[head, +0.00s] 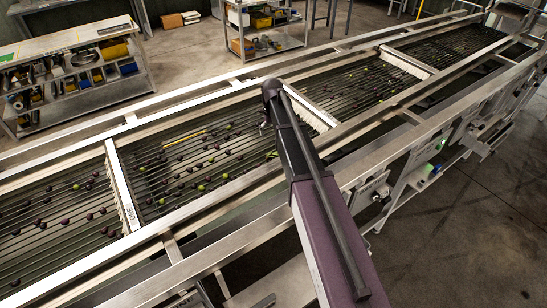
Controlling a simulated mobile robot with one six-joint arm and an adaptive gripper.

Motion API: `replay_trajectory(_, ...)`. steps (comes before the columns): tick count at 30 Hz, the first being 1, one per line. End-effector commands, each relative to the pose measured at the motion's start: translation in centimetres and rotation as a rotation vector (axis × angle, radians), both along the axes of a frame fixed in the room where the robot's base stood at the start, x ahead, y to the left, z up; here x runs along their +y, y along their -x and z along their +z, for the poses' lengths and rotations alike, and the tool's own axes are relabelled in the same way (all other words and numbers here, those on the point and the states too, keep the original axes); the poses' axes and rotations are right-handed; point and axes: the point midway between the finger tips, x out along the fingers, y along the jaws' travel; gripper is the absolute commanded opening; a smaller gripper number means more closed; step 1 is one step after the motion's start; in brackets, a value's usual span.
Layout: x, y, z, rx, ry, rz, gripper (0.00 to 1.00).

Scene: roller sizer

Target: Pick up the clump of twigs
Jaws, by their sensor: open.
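No clump of twigs can be made out for certain. A small green leafy-looking clump (271,155) lies on the rollers just left of my arm; it is too small to tell whether it holds twigs. A thin yellow stick-like piece (191,136) lies farther left, across the rollers among the fruit. My arm reaches from the lower right over the sizer, its far joint above the middle of the bed.
The roller sizer (60,165) runs diagonally, with metal side rails and white crossbars (122,185). Several dark and green fruits (208,160) are scattered on the rollers. A bench with bins (75,75) stands at left and a cart (262,28) behind. Bare floor lies at right.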

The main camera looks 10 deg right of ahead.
Motion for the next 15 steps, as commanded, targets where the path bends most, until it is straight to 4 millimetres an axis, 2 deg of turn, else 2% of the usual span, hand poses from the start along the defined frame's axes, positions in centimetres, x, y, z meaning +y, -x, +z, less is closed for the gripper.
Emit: replay_trajectory(15,-0.2,0.0,-4.1,0.000,0.000,-0.002,1.00)
